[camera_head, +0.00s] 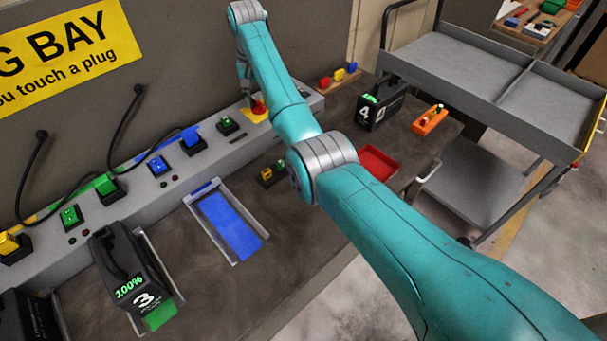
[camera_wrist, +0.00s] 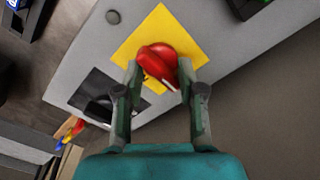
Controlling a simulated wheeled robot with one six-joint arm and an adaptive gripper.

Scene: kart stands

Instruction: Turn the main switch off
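The main switch is a red rotary knob (camera_head: 259,106) on a square yellow plate (camera_head: 247,115) at the far end of the grey wall ledge. In the wrist view the red knob (camera_wrist: 158,60) has a pale mark on its lower right end, and the yellow plate (camera_wrist: 135,47) lies around it. My gripper (camera_wrist: 160,68) is open, with its two fingers apart and one on each side of the knob. The tips are very close to the knob; I cannot tell whether they touch it. In the head view my gripper (camera_head: 246,92) is small and partly hidden by my arm.
Plugs and sockets, including a blue socket (camera_head: 158,165), line the ledge with black cables. A black case marked 3 (camera_head: 130,270), a blue-floored bay (camera_head: 228,225), a red tray (camera_head: 377,163) and a case marked 4 (camera_head: 378,105) are on the bench. A grey cart (camera_head: 470,65) stands right.

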